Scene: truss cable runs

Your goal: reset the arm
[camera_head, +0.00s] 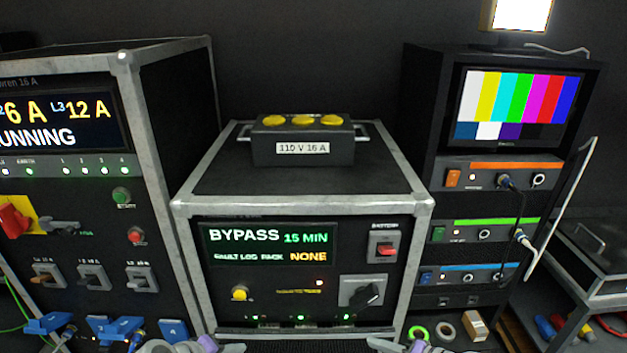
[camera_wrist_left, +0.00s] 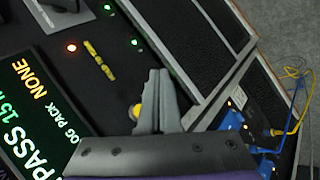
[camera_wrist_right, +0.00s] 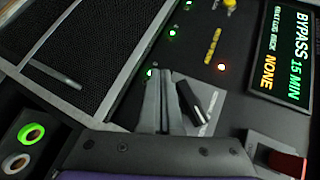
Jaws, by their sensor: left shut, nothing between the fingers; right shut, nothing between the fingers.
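My left gripper (camera_head: 232,347) shows only in part at the bottom edge of the head view, in front of the lower part of the bypass unit (camera_head: 186,204). In the left wrist view its fingers (camera_wrist_left: 156,76) are together with nothing between them, and a yellow button (camera_wrist_left: 136,112) shows partly behind them. My right gripper (camera_head: 376,344) is also at the bottom edge, further right. In the right wrist view its fingers (camera_wrist_right: 160,78) are together and empty, beside the black rotary switch (camera_wrist_right: 195,101) in the picture. Whether either touches the panel I cannot tell.
A black box with yellow caps (camera_head: 303,151) stands on the bypass unit. A tall power rack (camera_head: 160,90) with switches and blue plugs is at left. A rack with a colour-bar monitor (camera_head: 517,107) and cables is at right. Tape rolls (camera_head: 445,331) lie low between.

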